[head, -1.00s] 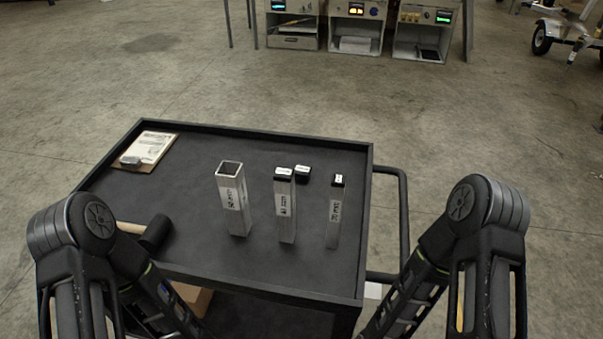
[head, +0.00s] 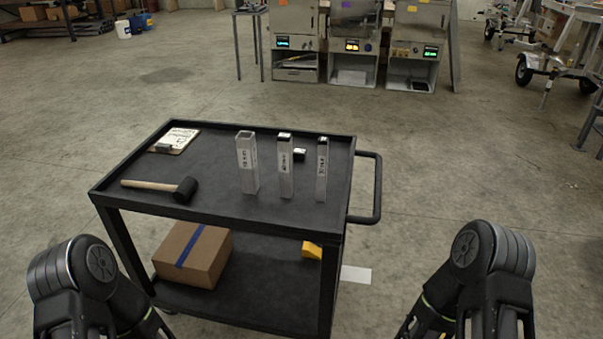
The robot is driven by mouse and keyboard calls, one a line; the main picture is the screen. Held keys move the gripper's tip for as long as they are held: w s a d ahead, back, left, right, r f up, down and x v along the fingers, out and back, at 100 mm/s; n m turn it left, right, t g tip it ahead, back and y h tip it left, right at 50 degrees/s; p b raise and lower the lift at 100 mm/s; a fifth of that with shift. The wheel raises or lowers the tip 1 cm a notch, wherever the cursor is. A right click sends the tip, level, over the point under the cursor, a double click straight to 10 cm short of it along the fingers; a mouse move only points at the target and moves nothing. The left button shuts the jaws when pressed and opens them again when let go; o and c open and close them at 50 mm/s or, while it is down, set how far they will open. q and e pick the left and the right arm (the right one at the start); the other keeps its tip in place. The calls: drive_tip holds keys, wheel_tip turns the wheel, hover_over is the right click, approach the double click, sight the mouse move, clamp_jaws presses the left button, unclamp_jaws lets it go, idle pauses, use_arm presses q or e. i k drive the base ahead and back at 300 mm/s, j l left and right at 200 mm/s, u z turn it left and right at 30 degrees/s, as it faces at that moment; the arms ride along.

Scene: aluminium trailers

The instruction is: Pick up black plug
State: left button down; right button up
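A small black plug (head: 299,155) with a white label on top lies on the cart's top tray (head: 220,150), just behind and between two upright metal tubes. The middle tube (head: 285,170) and the right tube (head: 322,170) have dark caps with white labels at their tops. The left tube (head: 247,165) is wider and looks open at the top. My two arms show at the lower left and lower right, well short of the cart's tubes. Both grippers are out of the frame.
A mallet (head: 172,188) and a clipboard (head: 175,140) lie on the left of the top tray. A cardboard box (head: 193,254) and a yellow item (head: 312,250) are on the lower shelf. A handle (head: 378,188) sticks out at the cart's right. Open floor surrounds the cart.

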sight(299, 153)
drive_tip(key=k+u, duration=0.1)
drive_tip(key=u, duration=2.75)
drive_tip(key=l+u, duration=0.15)
drive_tip(key=u, duration=0.15)
drive_tip(key=k+l, duration=0.55)
drive_tip(key=l, duration=0.15)
drive_tip(key=k+l, duration=0.55)
drive_tip(key=l, duration=0.15)
drive_tip(key=k+l, duration=0.55)
drive_tip(key=l, duration=0.15)
drive_tip(key=k+l, duration=0.55)
drive_tip(key=l, duration=0.15)
drive_tip(key=k+l, duration=0.55)
drive_tip(key=l, duration=0.15)
drive_tip(key=k+l, duration=0.55)
drive_tip(key=l, duration=0.15)
